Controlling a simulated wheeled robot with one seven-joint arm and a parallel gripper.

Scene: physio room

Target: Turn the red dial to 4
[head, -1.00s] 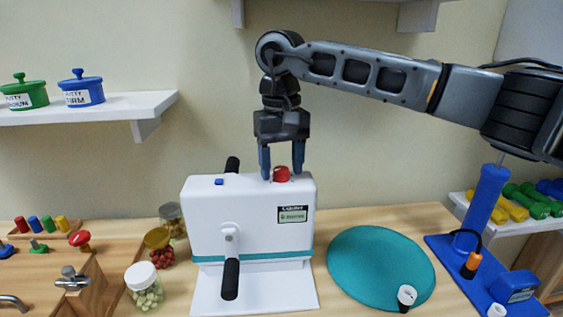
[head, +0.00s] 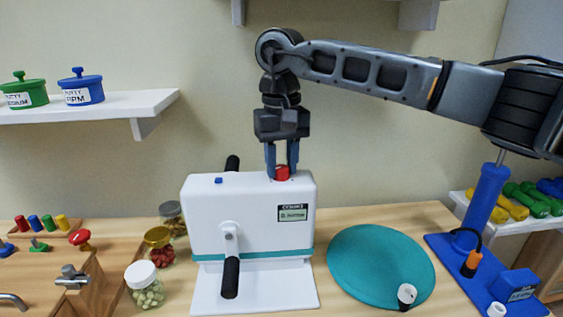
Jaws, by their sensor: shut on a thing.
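The red dial (head: 282,173) sits on top of the white machine (head: 205,212), toward its right end. My gripper (head: 282,170) points straight down from above, with its blue fingers closed on either side of the dial. The fingers hide part of the dial, and its number marks cannot be read. The machine has a black-gripped crank on its front, a small blue button on top and a labelled display on its front.
A teal disc (head: 370,265) with a small white cup lies right of the machine. A blue stand (head: 480,215) is at the far right. Jars (head: 144,284) and a wooden board with pegs are at left. A shelf (head: 90,108) holds two putty pots.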

